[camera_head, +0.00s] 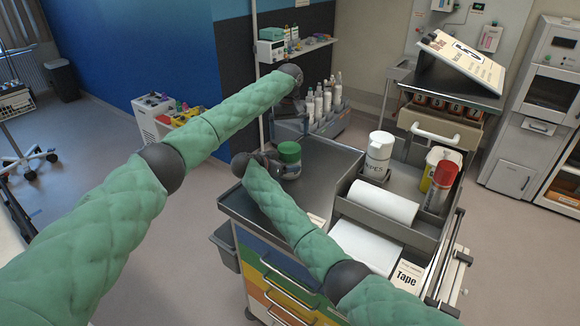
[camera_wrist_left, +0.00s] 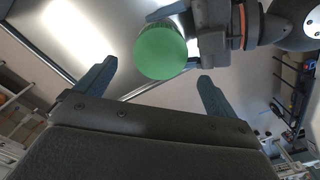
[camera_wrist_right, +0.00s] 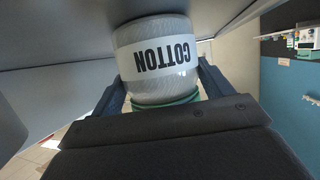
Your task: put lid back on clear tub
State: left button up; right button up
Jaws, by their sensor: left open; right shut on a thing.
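The clear tub (camera_wrist_right: 155,50) has a white COTTON label, upside down in the right wrist view. In the head view the tub (camera_head: 290,173) stands on the cart's far left corner. The green lid (camera_head: 289,149) is at its top; I cannot tell whether it is fully seated. My right gripper (camera_head: 270,161) is shut on the tub from the left, its fingers on both sides of it. My left gripper (camera_head: 290,112) is open and empty, behind and above the tub in the head view. The left wrist view shows the round lid (camera_wrist_left: 160,52) beyond the open fingers.
The cart top (camera_head: 325,165) is bare around the tub. A grey bin (camera_head: 415,212) at right holds a white bottle (camera_head: 378,156), a paper roll (camera_head: 382,203) and a red-capped can (camera_head: 440,186). Several bottles (camera_head: 322,104) stand on a trolley behind my left gripper.

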aim_at(289, 147)
pick_arm(q)
jog(key=shift+f, duration=4)
jog(key=c, duration=1)
jog(key=m, duration=1.1)
jog(key=shift+m, duration=0.3)
jog(key=o, duration=1.1)
notch_tip(289, 147, up, 12)
jog(key=shift+f, duration=0.1)
